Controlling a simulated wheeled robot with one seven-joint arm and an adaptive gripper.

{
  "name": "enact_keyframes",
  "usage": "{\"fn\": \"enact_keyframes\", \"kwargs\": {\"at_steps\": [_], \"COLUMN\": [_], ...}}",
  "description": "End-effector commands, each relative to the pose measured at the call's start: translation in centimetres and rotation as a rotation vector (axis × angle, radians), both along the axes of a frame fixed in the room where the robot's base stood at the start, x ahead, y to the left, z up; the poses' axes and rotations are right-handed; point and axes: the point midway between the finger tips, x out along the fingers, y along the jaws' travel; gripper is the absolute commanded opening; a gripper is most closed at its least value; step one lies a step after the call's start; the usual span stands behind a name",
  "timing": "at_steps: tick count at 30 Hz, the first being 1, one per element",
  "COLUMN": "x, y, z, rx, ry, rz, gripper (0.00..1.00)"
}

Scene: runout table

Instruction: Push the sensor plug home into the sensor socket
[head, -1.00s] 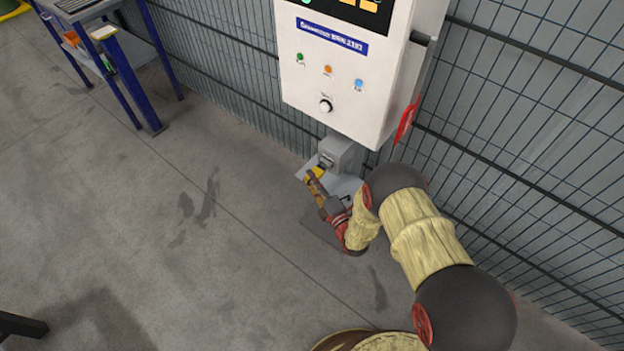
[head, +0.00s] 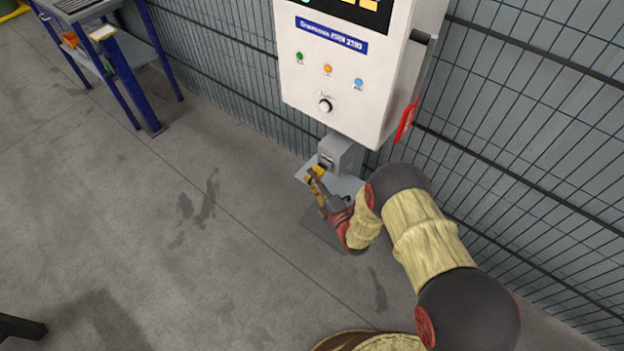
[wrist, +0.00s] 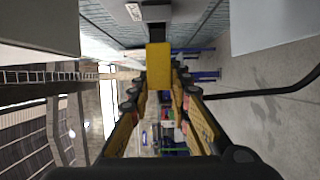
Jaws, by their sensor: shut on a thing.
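The sensor plug is a yellow block with a darker front end. In the wrist view the plug (wrist: 159,68) sits between my fingertips, its dark end toward the grey socket housing. My gripper (head: 317,178) is shut on it, and the plug's yellow also shows in the head view (head: 319,169). The sensor socket (head: 328,161) is in the grey housing below the white cabinet, just above the plug. It shows at the top of the wrist view (wrist: 150,12). I cannot tell whether the plug's front end is inside the socket or only close to it.
The white control cabinet (head: 345,75) stands directly above the socket. A wire-mesh fence (head: 530,130) runs behind it. A blue-legged table (head: 100,45) is at the upper left. The concrete floor (head: 130,230) to the left is clear.

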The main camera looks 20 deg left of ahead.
Motion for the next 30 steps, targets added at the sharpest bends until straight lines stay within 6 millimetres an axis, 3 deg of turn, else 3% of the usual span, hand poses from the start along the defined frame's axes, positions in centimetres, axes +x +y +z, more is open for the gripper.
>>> {"fn": "enact_keyframes", "kwargs": {"at_steps": [29,30], "x": [2.0,2.0], "y": [-0.9,-0.9], "z": [0.0,0.1], "rx": [0.000,0.000], "ry": [-0.001,-0.001], "rz": [-0.001,-0.001], "gripper": [0.00,0.20]}}
